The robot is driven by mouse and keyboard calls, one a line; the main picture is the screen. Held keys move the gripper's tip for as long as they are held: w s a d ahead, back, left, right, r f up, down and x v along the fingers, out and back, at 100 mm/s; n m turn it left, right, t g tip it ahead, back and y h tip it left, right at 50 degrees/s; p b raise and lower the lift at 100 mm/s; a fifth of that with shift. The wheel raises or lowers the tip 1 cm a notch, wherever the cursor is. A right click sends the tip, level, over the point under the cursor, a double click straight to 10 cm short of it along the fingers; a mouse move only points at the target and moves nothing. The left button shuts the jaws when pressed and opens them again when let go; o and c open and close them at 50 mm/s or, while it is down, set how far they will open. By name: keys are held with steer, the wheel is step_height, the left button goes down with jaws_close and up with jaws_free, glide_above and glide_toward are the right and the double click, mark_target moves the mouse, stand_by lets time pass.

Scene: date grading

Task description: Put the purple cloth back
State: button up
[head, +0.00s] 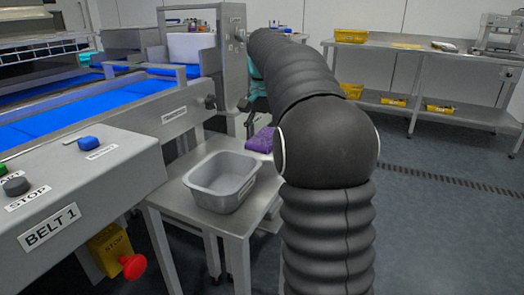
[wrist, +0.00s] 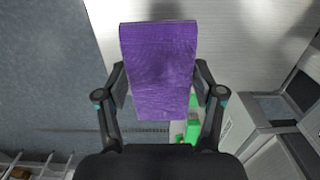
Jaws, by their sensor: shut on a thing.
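The purple cloth (wrist: 160,60) is a folded block between the two fingers of my gripper (wrist: 160,84) in the wrist view. The fingers are shut on its two sides. In the head view part of the cloth (head: 260,140) shows beside my arm, at the back of the small steel table (head: 240,217). The wrist view shows a bare steel surface (wrist: 228,38) behind the cloth. I cannot tell whether the cloth touches it.
A grey tub (head: 221,181) stands on the small table, in front of the cloth. The belt control box (head: 80,185) and a red stop button (head: 133,266) are to the left. A steel bench (head: 430,56) with yellow trays stands at back right, across open floor.

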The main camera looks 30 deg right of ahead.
mark_target(262, 137)
steer(key=shift+w+a+f, duration=0.2)
steer(key=shift+f, duration=0.15)
steer(key=shift+f+b, duration=0.4)
steer(key=shift+f, duration=1.4)
steer(key=shift+f, duration=0.15)
steer(key=o, duration=1)
step_height(262, 137, up, 12)
steer(key=p, duration=0.3)
steer(key=shift+r, duration=0.2)
